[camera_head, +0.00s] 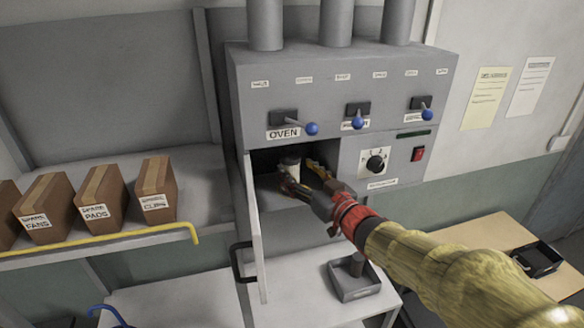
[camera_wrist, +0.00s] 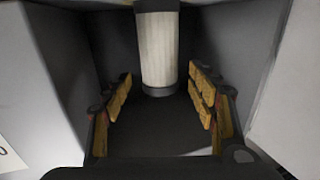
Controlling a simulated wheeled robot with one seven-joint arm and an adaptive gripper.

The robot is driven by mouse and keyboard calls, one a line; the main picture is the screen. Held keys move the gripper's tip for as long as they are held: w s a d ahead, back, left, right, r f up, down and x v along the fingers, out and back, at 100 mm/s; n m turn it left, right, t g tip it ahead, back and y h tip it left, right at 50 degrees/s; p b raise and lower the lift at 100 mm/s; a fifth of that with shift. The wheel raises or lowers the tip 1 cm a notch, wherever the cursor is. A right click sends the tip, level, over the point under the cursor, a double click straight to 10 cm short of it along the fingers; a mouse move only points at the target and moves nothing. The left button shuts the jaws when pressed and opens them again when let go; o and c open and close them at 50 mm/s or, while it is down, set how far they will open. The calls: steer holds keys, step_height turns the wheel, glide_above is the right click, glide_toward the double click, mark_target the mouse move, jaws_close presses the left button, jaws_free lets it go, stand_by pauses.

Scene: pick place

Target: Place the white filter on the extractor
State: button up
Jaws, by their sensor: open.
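The white filter (camera_head: 289,167) stands inside the open oven compartment (camera_head: 326,153). In the wrist view the filter (camera_wrist: 157,48) is a pale cylinder with a dark band at its lower end; its top is cut off by the frame. My gripper (camera_head: 302,178) reaches into the compartment. In the wrist view my gripper (camera_wrist: 162,92) is open, with one yellow-padded finger on each side of the filter's line and visible gaps to it. The filter appears a little beyond the fingertips. I cannot tell for certain which thing is the extractor.
The oven door (camera_head: 254,225) hangs open at the left of the compartment. Boxes (camera_head: 102,198) line the left shelf. A dark tray (camera_head: 538,259) lies on the right table.

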steer(key=s+d+f+m+g+h+b, duration=0.1)
steer(key=s+d+m+h, duration=0.3)
steer(key=s+d, duration=0.5)
steer(key=s+d+f+m+g+h, duration=0.1)
steer(key=s+d+m+g+h, duration=0.1)
steer(key=s+d+h, duration=0.65)
steer(key=s+f+g+y, duration=0.1)
steer(key=s+f+g, duration=0.2)
steer(key=s, duration=0.5)
steer(key=s+f+g+y, duration=0.2)
steer(key=s+f, duration=0.3)
steer(key=s, duration=0.4)
steer(key=shift+s+a+g, duration=0.25)
steer(key=shift+g, duration=0.55)
steer(key=shift+f, duration=0.2)
